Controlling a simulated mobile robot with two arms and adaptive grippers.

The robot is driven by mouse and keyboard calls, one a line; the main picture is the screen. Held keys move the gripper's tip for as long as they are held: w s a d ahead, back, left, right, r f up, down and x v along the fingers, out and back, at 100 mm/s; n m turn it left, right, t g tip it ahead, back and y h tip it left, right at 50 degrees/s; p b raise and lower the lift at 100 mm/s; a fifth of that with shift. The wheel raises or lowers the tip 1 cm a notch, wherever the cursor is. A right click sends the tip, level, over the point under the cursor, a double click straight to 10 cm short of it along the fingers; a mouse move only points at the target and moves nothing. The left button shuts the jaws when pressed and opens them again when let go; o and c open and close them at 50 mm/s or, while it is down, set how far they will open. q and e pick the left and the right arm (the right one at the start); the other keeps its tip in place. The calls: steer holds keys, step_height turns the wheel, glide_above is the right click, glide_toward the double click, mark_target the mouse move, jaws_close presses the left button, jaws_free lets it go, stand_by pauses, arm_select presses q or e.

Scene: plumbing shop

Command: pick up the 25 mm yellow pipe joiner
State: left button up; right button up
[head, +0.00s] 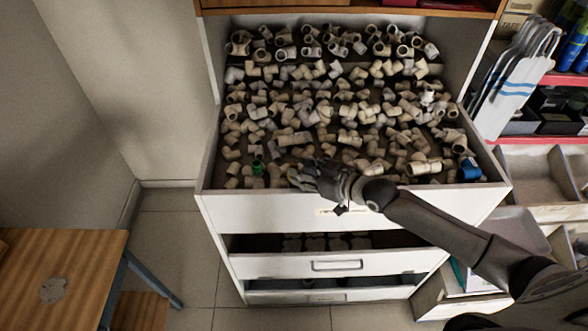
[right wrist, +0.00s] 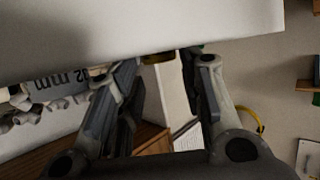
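No yellow joiner can be made out in the head view; the gripper may cover it. In the right wrist view a small dark-yellow piece (right wrist: 158,57), likely the yellow joiner, shows between the fingertips, partly cut off by a white panel. My right gripper (head: 304,174) is over the front of the open top drawer (head: 260,208), just inside its front wall. Its fingers are spread apart in the right wrist view (right wrist: 160,72), with a gap between them and the yellow piece. My left gripper is not in view.
Many beige pipe fittings (head: 292,138) fill the drawer. A green fitting (head: 258,167) lies left of the gripper and a blue one (head: 469,170) at the front right corner. A wooden table (head: 60,270) stands lower left, with shelves at right. Floor between table and drawers is clear.

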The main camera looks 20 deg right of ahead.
steer(key=shift+x, duration=1.05)
steer(key=shift+s, duration=0.1)
steer(key=shift+d+r, duration=0.1)
steer(key=c, duration=0.4)
